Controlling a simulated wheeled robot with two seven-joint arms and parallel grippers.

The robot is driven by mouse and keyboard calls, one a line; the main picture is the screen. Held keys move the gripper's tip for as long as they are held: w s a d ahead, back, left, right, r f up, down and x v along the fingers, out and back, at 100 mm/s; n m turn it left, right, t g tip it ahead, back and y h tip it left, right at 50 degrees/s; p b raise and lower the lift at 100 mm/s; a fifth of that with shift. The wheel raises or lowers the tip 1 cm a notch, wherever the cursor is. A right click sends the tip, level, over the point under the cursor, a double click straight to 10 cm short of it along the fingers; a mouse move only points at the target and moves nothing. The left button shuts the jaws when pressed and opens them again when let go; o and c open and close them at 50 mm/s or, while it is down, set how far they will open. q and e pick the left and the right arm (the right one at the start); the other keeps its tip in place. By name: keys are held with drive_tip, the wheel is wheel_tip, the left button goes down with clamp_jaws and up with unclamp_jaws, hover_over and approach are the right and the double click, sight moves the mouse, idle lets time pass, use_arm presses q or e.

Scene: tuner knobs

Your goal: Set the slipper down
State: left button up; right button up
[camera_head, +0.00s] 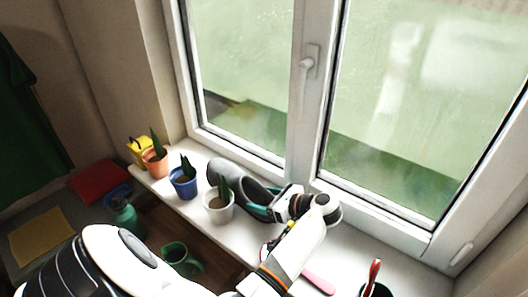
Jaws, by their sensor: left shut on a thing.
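The grey slipper (229,174) with a teal lining is at the window side of the white sill, behind the white pot. Its toe points to the left, and its heel end is toward my gripper. My left gripper (268,208) is shut on the slipper's right end, and the fingers are partly hidden. I cannot tell whether the sole touches the sill. My right gripper is not in view.
Plants stand in a white pot (218,208), a blue pot (184,187) and an orange pot (156,165) along the white sill (343,250). A pink object (319,283) and a dark cup (376,290) are at the right. The closed window (306,100) borders the sill.

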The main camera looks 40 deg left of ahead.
use_arm(q)
drive_tip(key=shift+o, duration=0.2)
drive_tip(key=shift+f, duration=0.55)
drive_tip(key=shift+s+f, duration=0.15)
drive_tip(key=shift+s, duration=0.05)
drive_tip(key=shift+c, duration=0.2)
drive_tip(key=o, duration=1.3)
drive_tip(key=shift+w+d+f, duration=0.1)
drive_tip(key=o, duration=0.3)
drive_tip(key=shift+w, duration=0.2)
